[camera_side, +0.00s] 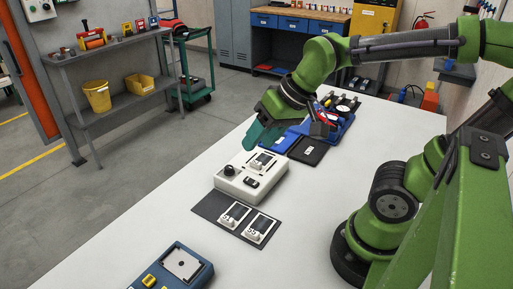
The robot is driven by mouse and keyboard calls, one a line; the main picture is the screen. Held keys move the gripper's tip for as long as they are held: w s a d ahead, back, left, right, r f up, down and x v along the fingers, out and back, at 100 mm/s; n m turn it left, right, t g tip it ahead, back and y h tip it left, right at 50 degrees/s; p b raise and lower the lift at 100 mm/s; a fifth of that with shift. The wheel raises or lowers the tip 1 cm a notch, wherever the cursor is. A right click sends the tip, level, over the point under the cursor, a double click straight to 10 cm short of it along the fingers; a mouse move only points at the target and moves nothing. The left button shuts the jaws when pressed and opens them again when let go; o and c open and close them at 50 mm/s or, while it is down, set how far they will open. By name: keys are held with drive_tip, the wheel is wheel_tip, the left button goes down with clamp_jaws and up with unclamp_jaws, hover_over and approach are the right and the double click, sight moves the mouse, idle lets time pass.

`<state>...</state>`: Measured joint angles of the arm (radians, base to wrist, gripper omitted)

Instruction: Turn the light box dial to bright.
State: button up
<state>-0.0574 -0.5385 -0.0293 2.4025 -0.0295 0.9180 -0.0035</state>
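A white box (236,188) stands near the middle of the white table; it looks like the light box. A round black dial (229,170) sits at its left end; its pointer is too small to read. A dark rocker-like part (251,183) is on its front, and a small white-framed dark piece (263,161) rests on its top. My gripper (257,139) has teal fingers and hangs above and behind the box, apart from the dial. The finger gap does not show clearly.
A dark mat (209,206) with two small white-framed pieces (259,229) lies in front of the box. A blue device (200,276) with yellow buttons is at the front. A black tray (309,151) and a blue tray (342,128) lie behind. The table right of the box is clear.

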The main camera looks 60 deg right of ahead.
drive_tip(key=w+n+g+h, duration=0.1)
drive_tip(key=w+n+g, duration=0.2)
drive_tip(key=w, duration=0.5)
drive_tip(key=n+g+h, duration=0.4)
drive_tip(key=n+g, duration=0.1)
drive_tip(key=n, duration=0.1)
hover_over(229, 167)
drive_tip(key=w+a, duration=0.4)
drive_tip(key=a, duration=0.1)
wheel_tip(229, 167, down, 5)
wheel_tip(229, 167, up, 3)
drive_tip(key=w+n, duration=0.1)
drive_tip(key=n, duration=0.3)
drive_tip(key=shift+g, duration=0.4)
drive_tip(key=x, duration=1.6)
drive_tip(key=shift+d+f, duration=0.3)
drive_tip(key=shift+d, duration=0.05)
clamp_jaws()
